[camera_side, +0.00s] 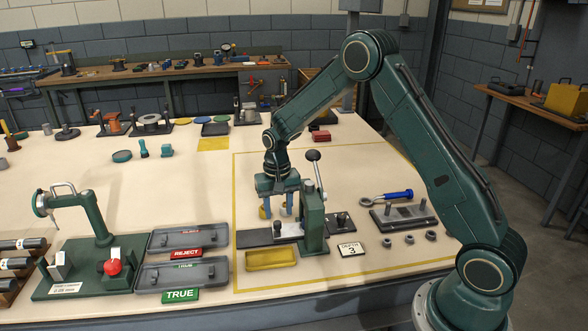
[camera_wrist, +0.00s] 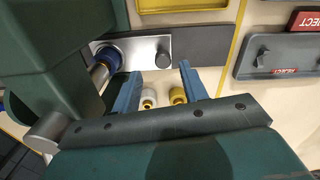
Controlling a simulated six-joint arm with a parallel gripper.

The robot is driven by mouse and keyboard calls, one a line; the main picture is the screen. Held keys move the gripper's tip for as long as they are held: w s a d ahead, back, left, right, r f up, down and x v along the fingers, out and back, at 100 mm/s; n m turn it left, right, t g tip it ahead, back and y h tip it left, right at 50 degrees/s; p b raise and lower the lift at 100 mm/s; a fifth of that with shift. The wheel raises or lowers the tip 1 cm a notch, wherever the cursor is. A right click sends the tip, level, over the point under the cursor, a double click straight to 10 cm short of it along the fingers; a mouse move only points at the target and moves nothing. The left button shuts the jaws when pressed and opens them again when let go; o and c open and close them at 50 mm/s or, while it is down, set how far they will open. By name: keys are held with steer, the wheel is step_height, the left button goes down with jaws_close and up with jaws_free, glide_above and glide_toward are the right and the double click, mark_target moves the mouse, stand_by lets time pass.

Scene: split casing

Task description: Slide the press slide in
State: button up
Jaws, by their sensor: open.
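The green press (camera_side: 313,222) stands inside the yellow outline, its lever with a black ball knob raised. Its press slide (camera_side: 288,230) is a silver plate at the foot of the press, sticking out to the left over a dark base strip. In the wrist view the press slide (camera_wrist: 135,52) is a bright plate with a dark round knob (camera_wrist: 163,60). My gripper (camera_side: 278,213) is open, pointing down just behind the slide. In the wrist view my gripper (camera_wrist: 160,72) has its blue fingers apart, near the knob, with no contact visible. How far the slide is in is hard to tell.
A yellow-topped bushing (camera_wrist: 178,96) and a pale one (camera_wrist: 149,97) show between the fingers. A yellow tray (camera_side: 271,260) lies before the press. The reject tray (camera_side: 190,237) and true tray (camera_side: 180,275) are left. A pegged plate (camera_side: 403,216) stands right.

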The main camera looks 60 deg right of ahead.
step_height(320, 180, up, 10)
stand_by(0.5)
steer(key=s+a+r+n+t, duration=0.3)
steer(key=s+a+r, duration=0.2)
steer(key=s+r, duration=0.85)
steer(key=s+a+n+t, duration=0.1)
steer(key=s+n, duration=0.1)
steer(key=s, duration=0.6)
steer(key=s+a+n+t, duration=0.1)
steer(key=s+a+n, duration=0.1)
steer(key=s, duration=0.6)
steer(key=shift+s+a+r+t, duration=0.25)
steer(key=shift+s+a+t, duration=0.05)
steer(key=shift+s, duration=0.05)
